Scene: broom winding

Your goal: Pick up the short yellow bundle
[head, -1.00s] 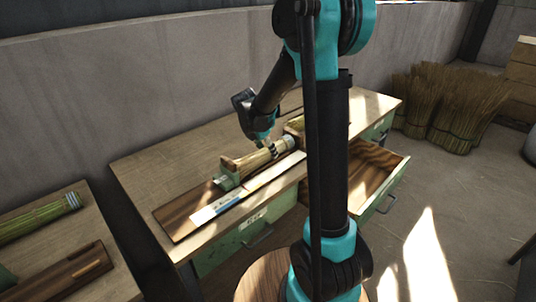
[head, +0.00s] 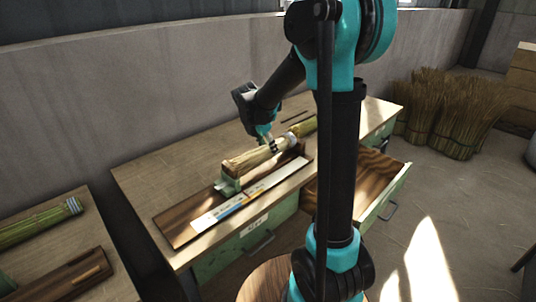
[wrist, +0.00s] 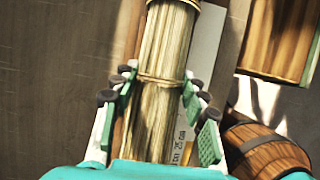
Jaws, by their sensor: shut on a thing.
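The short yellow bundle (head: 248,161) lies lengthwise above a dark wooden board (head: 176,225) on the workbench, its near end over a green block (head: 228,186). My gripper (head: 268,143) is over the bundle's far half, its fingers shut on it from both sides. In the wrist view, the bundle (wrist: 166,50) runs up between the green finger pads of my gripper (wrist: 162,110), with a tie band across it. The lower ends of the fingers are partly hidden in the head view.
A pale ruler strip (head: 250,196) lies along the board. An open drawer (head: 375,178) juts from the bench front. A left bench holds a green bundle (head: 40,222). Straw sheaves (head: 445,115) stand at the right. A barrel (wrist: 265,150) is near.

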